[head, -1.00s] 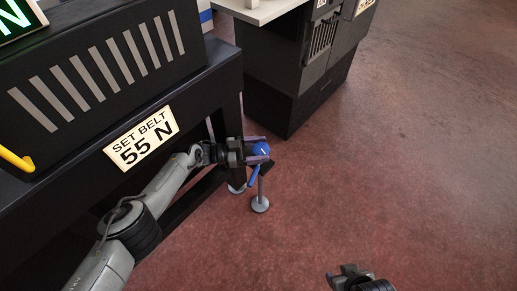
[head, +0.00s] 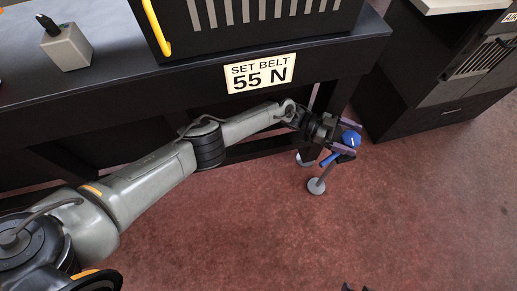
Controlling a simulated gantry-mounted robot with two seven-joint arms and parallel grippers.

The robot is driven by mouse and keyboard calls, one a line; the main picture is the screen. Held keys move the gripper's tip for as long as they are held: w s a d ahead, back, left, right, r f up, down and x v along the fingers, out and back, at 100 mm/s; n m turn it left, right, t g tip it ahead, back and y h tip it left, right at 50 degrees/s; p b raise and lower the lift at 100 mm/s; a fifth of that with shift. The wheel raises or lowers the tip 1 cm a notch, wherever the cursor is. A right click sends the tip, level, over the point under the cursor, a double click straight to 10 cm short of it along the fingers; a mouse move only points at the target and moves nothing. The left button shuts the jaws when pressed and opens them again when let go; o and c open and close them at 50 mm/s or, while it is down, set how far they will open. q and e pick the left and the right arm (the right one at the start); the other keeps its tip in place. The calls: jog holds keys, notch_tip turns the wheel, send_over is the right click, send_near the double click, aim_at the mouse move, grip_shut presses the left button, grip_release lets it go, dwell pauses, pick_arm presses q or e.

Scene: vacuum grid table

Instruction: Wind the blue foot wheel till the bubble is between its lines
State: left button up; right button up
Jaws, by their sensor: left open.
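The blue foot wheel (head: 353,139) is a small blue knob with a white mark, at the right end of the black table frame in the head view. My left gripper (head: 350,138) reaches it from the left. Its two purple-grey fingers are open, one above and one below the wheel; I cannot tell whether they touch it. A blue lever (head: 328,160) sticks out below the gripper. A grey post with a round foot pad (head: 316,186) stands on the floor beneath. Only dark tips of my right gripper (head: 356,288) show at the bottom edge. No bubble or lines are visible.
The black table (head: 130,95) runs along the back and carries a sign (head: 260,73) reading "SET BELT 55 N". A grey block (head: 66,47) and a yellow handle (head: 155,27) are on it. A dark cabinet (head: 440,90) stands at right. The red floor in front is clear.

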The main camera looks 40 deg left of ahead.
pick_arm(q)
jog(key=shift+s+n+t+y, duration=0.1)
jog(key=shift+n+t+y, duration=0.2)
jog(key=shift+n+t, duration=0.55)
pick_arm(e)
jog(key=shift+r, duration=0.1)
